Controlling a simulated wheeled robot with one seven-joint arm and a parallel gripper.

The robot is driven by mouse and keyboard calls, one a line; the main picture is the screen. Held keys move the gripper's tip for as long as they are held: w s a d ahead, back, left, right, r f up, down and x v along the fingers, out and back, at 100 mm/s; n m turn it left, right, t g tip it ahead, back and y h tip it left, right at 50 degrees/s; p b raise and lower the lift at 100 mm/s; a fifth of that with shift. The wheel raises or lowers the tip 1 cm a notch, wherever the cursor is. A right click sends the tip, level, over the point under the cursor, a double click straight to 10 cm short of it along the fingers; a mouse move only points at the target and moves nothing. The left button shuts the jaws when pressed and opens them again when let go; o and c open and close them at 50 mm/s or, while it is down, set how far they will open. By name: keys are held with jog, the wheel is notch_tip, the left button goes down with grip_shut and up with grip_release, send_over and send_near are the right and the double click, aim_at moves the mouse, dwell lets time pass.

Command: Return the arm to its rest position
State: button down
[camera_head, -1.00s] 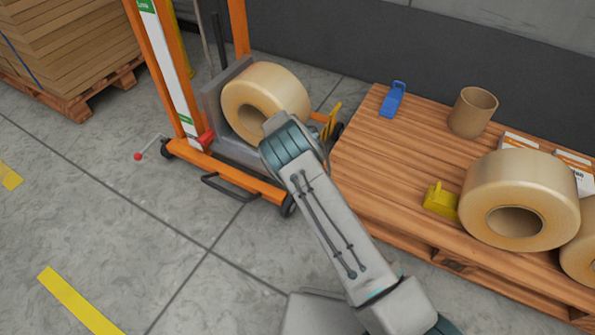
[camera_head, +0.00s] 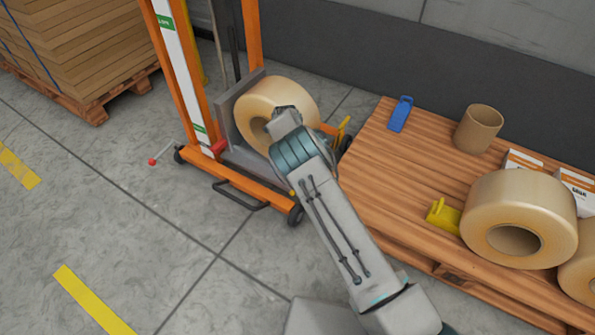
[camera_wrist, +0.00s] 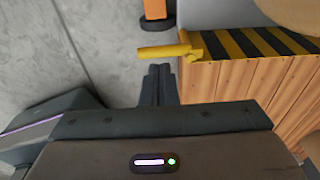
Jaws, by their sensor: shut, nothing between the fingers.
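My arm reaches up from the bottom of the head view, and its wrist end is in front of the large tan roll (camera_head: 300,95) on the orange lifter. In the head view my fingers are hidden behind the wrist. In the wrist view my gripper (camera_wrist: 158,72) shows two dark fingers closed together, with nothing between them. A yellow bar (camera_wrist: 165,51) lies just beyond the fingertips in that view; I cannot tell whether they touch.
The orange lifter (camera_head: 250,184) stands left of a wooden pallet table (camera_head: 385,180). On the table are another large roll (camera_head: 520,205), a cardboard core (camera_head: 478,130), a blue tool (camera_head: 400,114) and a yellow tool (camera_head: 443,216). Stacked cardboard (camera_head: 80,45) stands at upper left. Floor at lower left is clear.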

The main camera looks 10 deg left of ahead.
jog(key=shift+a+r, duration=0.15)
jog(key=shift+a, duration=0.1)
